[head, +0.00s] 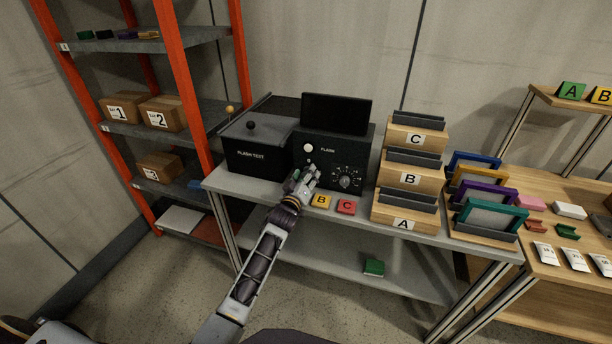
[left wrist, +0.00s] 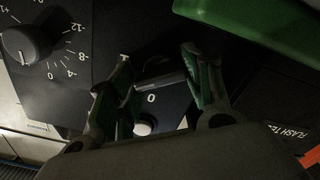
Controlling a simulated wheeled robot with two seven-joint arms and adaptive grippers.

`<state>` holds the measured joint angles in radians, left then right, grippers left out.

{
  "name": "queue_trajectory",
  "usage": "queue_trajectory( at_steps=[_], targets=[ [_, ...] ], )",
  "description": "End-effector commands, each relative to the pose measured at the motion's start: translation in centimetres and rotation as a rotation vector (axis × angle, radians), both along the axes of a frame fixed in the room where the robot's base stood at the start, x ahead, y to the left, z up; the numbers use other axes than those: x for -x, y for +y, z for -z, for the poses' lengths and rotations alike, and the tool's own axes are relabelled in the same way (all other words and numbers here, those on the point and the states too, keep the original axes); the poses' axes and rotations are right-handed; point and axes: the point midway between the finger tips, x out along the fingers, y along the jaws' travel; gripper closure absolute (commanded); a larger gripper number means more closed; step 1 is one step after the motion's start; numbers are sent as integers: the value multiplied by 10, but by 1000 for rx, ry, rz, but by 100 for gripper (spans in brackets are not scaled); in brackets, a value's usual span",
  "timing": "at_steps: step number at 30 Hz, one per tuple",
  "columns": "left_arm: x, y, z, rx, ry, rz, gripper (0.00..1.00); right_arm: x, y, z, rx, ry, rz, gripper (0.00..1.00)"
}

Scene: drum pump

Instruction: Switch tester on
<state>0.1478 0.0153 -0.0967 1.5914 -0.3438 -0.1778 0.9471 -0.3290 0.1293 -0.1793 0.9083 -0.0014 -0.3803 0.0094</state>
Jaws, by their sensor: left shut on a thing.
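The tester is a black unit on the grey bench, with a flash test box (head: 258,147) at left and a control panel (head: 325,172) at right. The panel has a white button, a dial (head: 346,179) and a dark screen (head: 336,113) on top. My left gripper (head: 303,176) is at the panel's lower left and hides that part in the head view. In the left wrist view, its fingers (left wrist: 160,82) are on either side of a dark switch (left wrist: 158,76) marked I and 0, shut on it. The switch position is unclear. My right gripper is out of view.
Yellow B (head: 321,202) and red C (head: 347,207) tags lie in front of the panel. Wooden racks (head: 410,178) stand to its right, beside coloured frames (head: 490,216). A red-framed shelf (head: 181,70) stands left. A green edge (left wrist: 250,28) shows close in the wrist view.

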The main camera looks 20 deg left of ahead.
Motion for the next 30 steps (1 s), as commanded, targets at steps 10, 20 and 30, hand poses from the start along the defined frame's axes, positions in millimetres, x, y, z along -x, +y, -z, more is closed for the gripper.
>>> queue_trajectory(
  at_steps=[10, 20, 30],
  targets=[
    [0, 0, -1, -251, -7, 0, 74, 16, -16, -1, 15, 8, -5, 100],
    [0, 0, 0, -480, -14, 0, 74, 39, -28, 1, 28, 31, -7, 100],
    [0, 0, 0, -588, -20, 0, 74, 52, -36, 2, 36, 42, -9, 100]
  ],
)
